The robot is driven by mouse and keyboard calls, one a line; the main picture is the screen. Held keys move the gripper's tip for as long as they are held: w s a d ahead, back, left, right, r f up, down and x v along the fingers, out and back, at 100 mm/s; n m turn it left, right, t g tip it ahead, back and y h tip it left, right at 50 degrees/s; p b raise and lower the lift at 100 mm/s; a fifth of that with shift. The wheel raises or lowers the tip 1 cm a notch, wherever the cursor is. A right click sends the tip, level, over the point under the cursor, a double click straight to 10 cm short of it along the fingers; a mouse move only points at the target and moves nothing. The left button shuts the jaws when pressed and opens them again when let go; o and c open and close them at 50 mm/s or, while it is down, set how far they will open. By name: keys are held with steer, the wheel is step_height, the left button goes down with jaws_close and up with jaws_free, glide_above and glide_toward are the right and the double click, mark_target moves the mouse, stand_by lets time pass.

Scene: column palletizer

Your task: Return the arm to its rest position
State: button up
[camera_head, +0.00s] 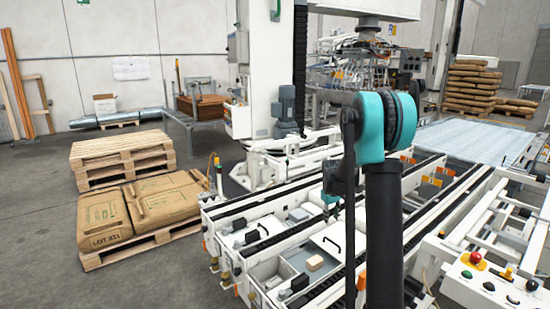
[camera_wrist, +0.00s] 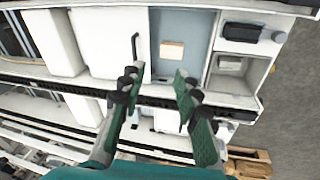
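My arm, with a teal joint and a dark link, rises in the front middle of the head view over the conveyor. My gripper (camera_wrist: 156,82) shows in the wrist view with its two green and black fingers spread apart and nothing between them. In the head view it is small and mostly hidden behind my arm. Past the fingertips in the wrist view, a small beige block (camera_wrist: 172,49) lies in a blue-grey bin (camera_wrist: 190,24) in the white machine. The block also shows in the head view (camera_head: 314,262), apart from my gripper.
The white conveyor frame (camera_head: 238,212) with dark rails lies under my arm. A control panel (camera_head: 500,288) with buttons stands at the right front. Pallets with brown sacks (camera_head: 104,222) stand at the left, beside an empty wooden pallet stack (camera_head: 122,152). Grey floor is clear at the front left.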

steer(key=s+a+r+m+t, duration=0.1)
steer(key=s+a+r, duration=0.1)
steer(key=s, duration=0.7)
steer(key=s+a+r+m, duration=0.1)
steer(key=s+r+m, duration=0.15)
steer(key=s, duration=0.75)
steer(key=s+a+f, duration=0.1)
steer(key=s, duration=0.8)
steer(key=s+a+f+m+t+y, duration=0.1)
steer(key=s+f, duration=0.1)
steer(key=s, duration=0.7)
steer(key=shift+s+a+f, duration=0.25)
steer(key=shift+s+f, duration=0.05)
